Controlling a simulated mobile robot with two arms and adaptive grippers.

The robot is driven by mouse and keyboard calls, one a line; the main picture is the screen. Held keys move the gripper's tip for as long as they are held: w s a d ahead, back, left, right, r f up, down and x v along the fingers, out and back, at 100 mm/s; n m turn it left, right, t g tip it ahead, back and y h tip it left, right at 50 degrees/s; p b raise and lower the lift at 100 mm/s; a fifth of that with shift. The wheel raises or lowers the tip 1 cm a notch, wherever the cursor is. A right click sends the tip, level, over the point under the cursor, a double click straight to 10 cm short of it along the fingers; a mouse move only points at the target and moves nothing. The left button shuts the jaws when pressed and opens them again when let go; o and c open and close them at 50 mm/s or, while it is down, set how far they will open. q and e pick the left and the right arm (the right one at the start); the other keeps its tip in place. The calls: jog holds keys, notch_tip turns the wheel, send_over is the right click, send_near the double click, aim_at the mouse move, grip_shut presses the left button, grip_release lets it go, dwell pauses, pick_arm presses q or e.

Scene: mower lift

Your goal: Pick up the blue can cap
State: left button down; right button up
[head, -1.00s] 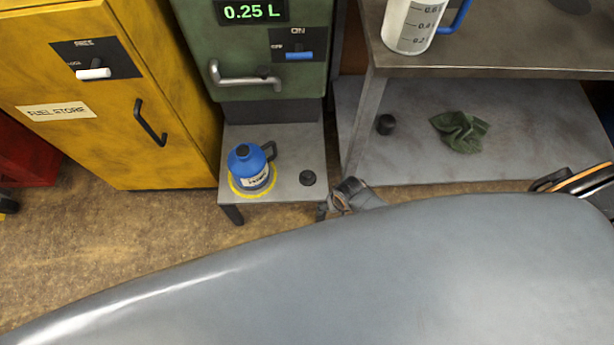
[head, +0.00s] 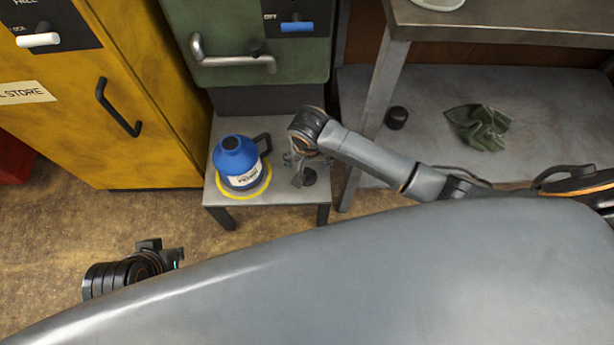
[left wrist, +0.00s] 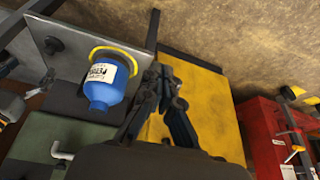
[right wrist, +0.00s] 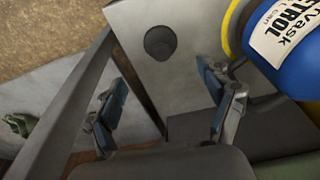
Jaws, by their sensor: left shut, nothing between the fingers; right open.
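A small round dark cap (head: 308,177) lies on the low grey stand (head: 225,208), right of the blue can (head: 238,162). The can is upright inside a yellow ring on the stand. My right gripper (head: 301,165) is above the cap and partly covers it in the head view. In the right wrist view the cap (right wrist: 160,43) lies ahead, between the lines of the open, empty fingers (right wrist: 168,105). The can (right wrist: 292,48) is close to the right finger. My left gripper (head: 172,258) is low at the left, away from the stand, its fingers (left wrist: 165,88) closed and empty.
A second dark cap (head: 396,117) and a green cloth (head: 479,127) lie on the lower shelf (head: 440,90) at right. The yellow cabinet (head: 90,150) stands left, the green dispenser (head: 245,75) behind. A large grey surface (head: 350,270) fills the foreground.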

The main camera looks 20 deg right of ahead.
aim_at(307, 173)
jog(key=f, duration=0.3)
jog(key=shift+w+f+b, duration=0.25)
jog(key=shift+b, duration=0.15)
jog(key=shift+f, duration=0.3)
notch_tip(307, 173, down, 2)
jog(key=shift+w+f+b, duration=0.15)
jog(key=shift+b, duration=0.8)
notch_tip(307, 173, down, 2)
jog(key=shift+w+f+b, duration=0.15)
jog(key=shift+b, duration=0.45)
jog(key=shift+f, duration=0.1)
pick_arm(q)
jog(key=w+d+r+t+h, duration=0.1)
jog(key=w+d+r+t, duration=0.2)
jog(key=w+r+t, duration=0.3)
jog(key=w+d+r+t+h, duration=0.2)
jog(key=w+d+r+t, duration=0.1)
jog(key=w+r+t, duration=0.2)
jog(key=w+r, duration=0.2)
jog(key=w, duration=0.2)
jog(key=shift+m+t, duration=0.3)
jog(key=shift+t, duration=0.1)
pick_arm(e)
jog(key=c, duration=1.1)
